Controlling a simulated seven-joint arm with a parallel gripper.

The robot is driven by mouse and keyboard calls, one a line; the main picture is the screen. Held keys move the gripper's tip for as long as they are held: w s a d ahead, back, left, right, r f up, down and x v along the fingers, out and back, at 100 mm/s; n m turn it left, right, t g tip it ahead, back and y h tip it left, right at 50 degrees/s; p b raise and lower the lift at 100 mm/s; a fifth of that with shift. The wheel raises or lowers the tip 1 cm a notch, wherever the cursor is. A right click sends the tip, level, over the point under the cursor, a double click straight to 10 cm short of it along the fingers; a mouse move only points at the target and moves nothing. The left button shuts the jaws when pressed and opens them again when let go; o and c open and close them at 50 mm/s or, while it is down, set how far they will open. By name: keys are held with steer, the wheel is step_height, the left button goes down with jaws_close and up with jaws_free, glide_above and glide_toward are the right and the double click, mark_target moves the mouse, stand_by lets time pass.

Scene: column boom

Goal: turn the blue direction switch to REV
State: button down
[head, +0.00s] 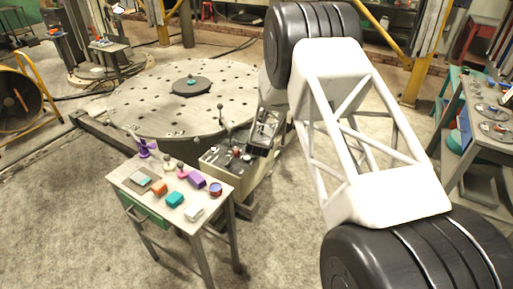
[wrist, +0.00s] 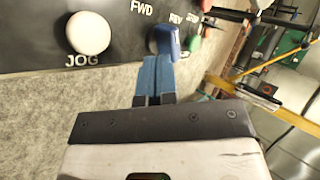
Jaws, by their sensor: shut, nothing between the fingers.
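The blue direction switch (wrist: 166,40) is a rounded lever knob on the dark panel in the wrist view. It sits under and between the white labels FWD and REV, with REV close to its upper right. My gripper (wrist: 157,62) has its blue fingers together, with nothing between them. The fingertips are just below the switch, close to its lower end; I cannot tell whether they touch it. In the head view the control box (head: 222,170) stands beside the round table, and I cannot make out the blue switch there.
A white JOG button (wrist: 90,33) is left of the switch. A green control (wrist: 196,43) and a red one (wrist: 206,5) are close on its right. In the head view, a small table (head: 150,200) with coloured blocks stands in front of the control box.

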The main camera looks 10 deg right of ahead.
steer(key=shift+x, duration=1.65)
steer(key=shift+w+a, duration=0.35)
stand_by(0.3)
steer(key=shift+d, duration=0.15)
steer(key=shift+s+d, duration=0.4)
steer(key=shift+d, duration=0.15)
steer(key=shift+s, duration=0.1)
stand_by(0.6)
steer(key=v, duration=1)
stand_by(0.3)
